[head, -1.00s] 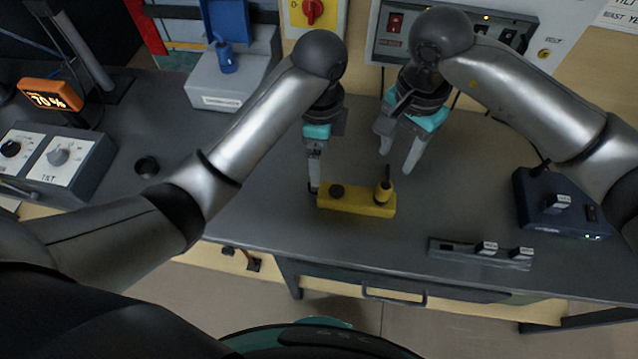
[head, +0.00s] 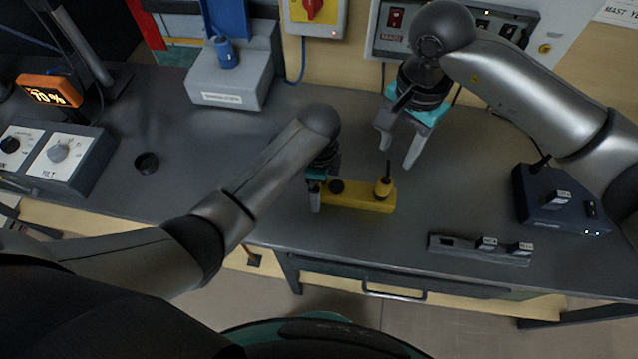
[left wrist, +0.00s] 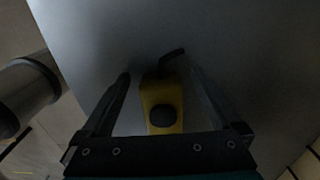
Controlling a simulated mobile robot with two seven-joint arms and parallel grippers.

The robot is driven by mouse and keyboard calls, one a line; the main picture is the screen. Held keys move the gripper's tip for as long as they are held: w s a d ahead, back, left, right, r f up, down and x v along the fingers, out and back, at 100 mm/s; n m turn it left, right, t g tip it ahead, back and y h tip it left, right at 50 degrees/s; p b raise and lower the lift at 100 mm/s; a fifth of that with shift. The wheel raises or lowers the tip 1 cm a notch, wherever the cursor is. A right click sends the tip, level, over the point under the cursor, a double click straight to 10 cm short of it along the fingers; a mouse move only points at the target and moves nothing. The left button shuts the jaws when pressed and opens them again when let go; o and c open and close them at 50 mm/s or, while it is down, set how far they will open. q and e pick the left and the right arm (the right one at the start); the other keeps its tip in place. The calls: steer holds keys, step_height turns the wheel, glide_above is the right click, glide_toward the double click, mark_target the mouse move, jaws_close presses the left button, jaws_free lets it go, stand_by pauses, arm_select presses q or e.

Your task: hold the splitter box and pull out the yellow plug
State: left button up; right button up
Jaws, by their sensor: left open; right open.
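The yellow splitter box (head: 356,202) lies on the grey desk, with a dark round socket (head: 337,187) on its left part. The yellow plug (head: 383,188) stands upright at the box's right end, with a dark cord stub on top. My left gripper (head: 315,208) is at the box's left end, partly hidden by its own arm. In the left wrist view its open fingers (left wrist: 160,90) lie on either side of the box (left wrist: 158,92), with gaps visible. My right gripper (head: 396,158) is open and empty, above and behind the plug, apart from it.
A grey block with a blue plug (head: 227,55) stands at the back left. A dark blue box (head: 560,200) and a grey slotted strip (head: 480,250) lie to the right. A control panel (head: 385,25) is on the back wall. The desk's front edge is close.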

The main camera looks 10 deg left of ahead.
mark_target(386, 179)
arm_select(q)
steer(key=shift+c, duration=0.4)
jaws_close()
arm_select(e)
steer(key=o, duration=0.4)
steer(key=n, duration=0.5)
steer(key=shift+w+f, duration=0.1)
steer(key=shift+f, duration=0.2)
steer(key=n, duration=0.4)
steer(key=shift+f+n, duration=0.3)
steer(key=shift+f, duration=0.1)
step_height(386, 179, down, 12)
steer(key=shift+r, duration=0.1)
jaws_close()
jaws_free()
stand_by(0.4)
